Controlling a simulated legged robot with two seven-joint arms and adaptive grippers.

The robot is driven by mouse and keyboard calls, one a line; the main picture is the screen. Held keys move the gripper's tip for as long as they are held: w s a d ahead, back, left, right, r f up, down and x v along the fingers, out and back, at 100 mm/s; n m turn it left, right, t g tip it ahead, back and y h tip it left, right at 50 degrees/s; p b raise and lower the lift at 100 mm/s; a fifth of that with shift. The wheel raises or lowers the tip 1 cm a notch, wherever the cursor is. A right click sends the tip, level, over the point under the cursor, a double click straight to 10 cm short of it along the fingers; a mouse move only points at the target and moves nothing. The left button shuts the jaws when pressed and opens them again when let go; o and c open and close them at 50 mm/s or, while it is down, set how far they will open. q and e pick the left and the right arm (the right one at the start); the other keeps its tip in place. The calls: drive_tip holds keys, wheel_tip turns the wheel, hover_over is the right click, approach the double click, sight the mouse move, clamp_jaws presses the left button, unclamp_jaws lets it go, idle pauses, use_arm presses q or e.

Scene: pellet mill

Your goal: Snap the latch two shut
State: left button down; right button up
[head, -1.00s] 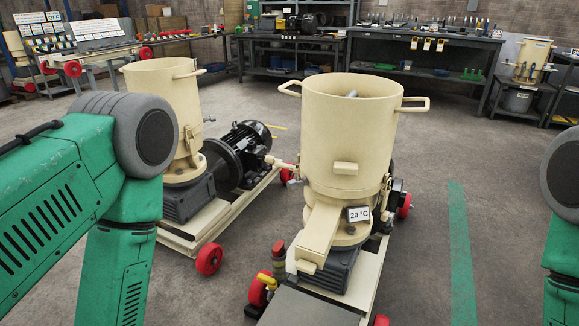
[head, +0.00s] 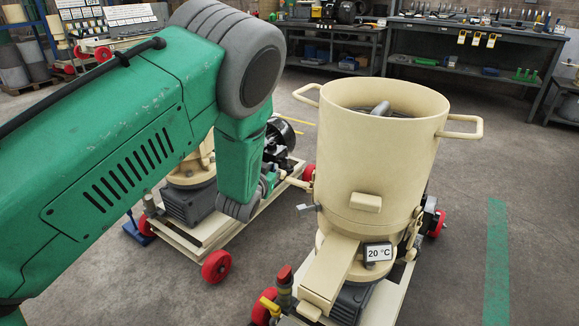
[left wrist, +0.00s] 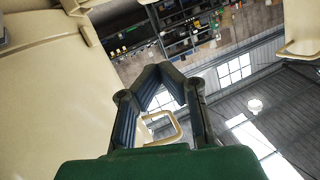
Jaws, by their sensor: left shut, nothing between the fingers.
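The cream pellet mill (head: 375,160) stands in the middle of the head view, with a loop handle on each side of its open drum. A small grey lever-like part (head: 307,208) sticks out at its lower left, and cream clamp parts (head: 412,228) sit at its lower right. I cannot tell which of these is latch two. My left arm hangs at the drum's left; its fingers are hidden there. In the left wrist view my left gripper (left wrist: 160,72) is shut and empty, beside a cream wall, with a cream loop handle (left wrist: 165,130) seen past the fingers. My right gripper is out of view.
A second cream mill (head: 190,165) on a red-wheeled frame stands partly behind my left arm. A "20 °C" display (head: 378,252) sits on the near mill's front. Workbenches (head: 470,45) line the back wall. The floor at right is clear, with a green stripe (head: 497,260).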

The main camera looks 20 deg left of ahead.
use_arm(q)
drive_tip(key=b, duration=0.2)
hover_over(280, 170)
drive_tip(key=s+d, duration=0.2)
wheel_tip(280, 170, down, 2)
drive_tip(key=f, duration=0.1)
drive_tip(key=shift+w+a+f+b, duration=0.15)
drive_tip(key=shift+a+f, duration=0.1)
drive_tip(key=shift+f, duration=0.4)
drive_tip(key=shift+s+a+f+b, duration=0.1)
drive_tip(key=shift+a+f+b, duration=0.1)
drive_tip(key=shift+f, duration=0.4)
drive_tip(key=shift+a+f, duration=0.15)
drive_tip(key=shift+f, duration=0.35)
